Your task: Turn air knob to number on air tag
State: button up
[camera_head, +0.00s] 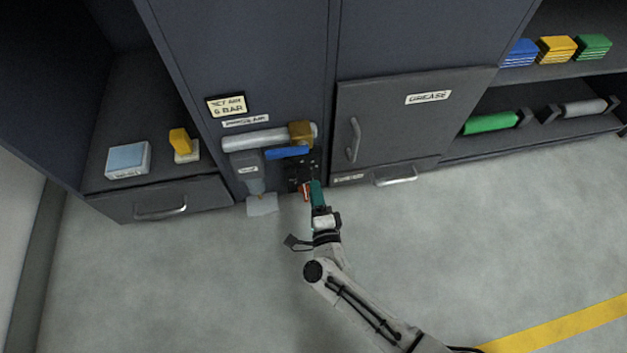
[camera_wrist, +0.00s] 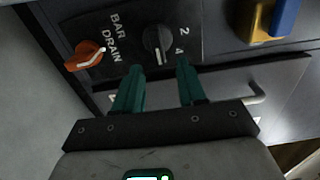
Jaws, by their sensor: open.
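The air tag (camera_head: 227,106) is a cream label on the dark cabinet; it appears to read "SET AIR 6 BAR". The black round knob (camera_wrist: 157,38) is on a dark panel in the wrist view, with "BAR" beside it and the numbers 2 and 4 to its right. A pale mark shows on the knob's lower part. My gripper (camera_wrist: 160,70) has teal fingers spread apart and empty, with tips just below the knob in the picture, not around it. In the head view my gripper (camera_head: 313,184) is at the panel and hides much of it.
An orange-red knob (camera_wrist: 85,55) marked "DRAIN" sits close left of my fingers. A yellow block (camera_wrist: 246,18) and blue bar (camera_wrist: 284,18) are at the upper right. A drawer handle (camera_head: 396,176) juts out at right. The floor in front is clear.

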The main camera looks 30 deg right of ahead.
jog(key=p+v, duration=0.1)
jog(key=v, duration=0.5)
jog(key=shift+s, duration=0.35)
jog(key=w+a+r+n+g+y, duration=0.1)
jog(key=w+a+r+n+y, duration=0.2)
jog(key=a+r+n+y, duration=0.45)
jog(key=s+d+r+n+g+h+p, duration=0.1)
jog(key=s+d+n+g, duration=0.65)
jog(key=s, duration=0.35)
jog(key=s+d+r+n+g+h, duration=0.1)
jog(key=s+d+r+n+g, duration=0.1)
jog(key=s+d+n+g, duration=0.6)
jog(key=s+d+r+m+p, duration=0.1)
jog(key=s+r+p, duration=0.2)
jog(key=r+p, duration=3.5)
jog(key=shift+m, duration=0.3)
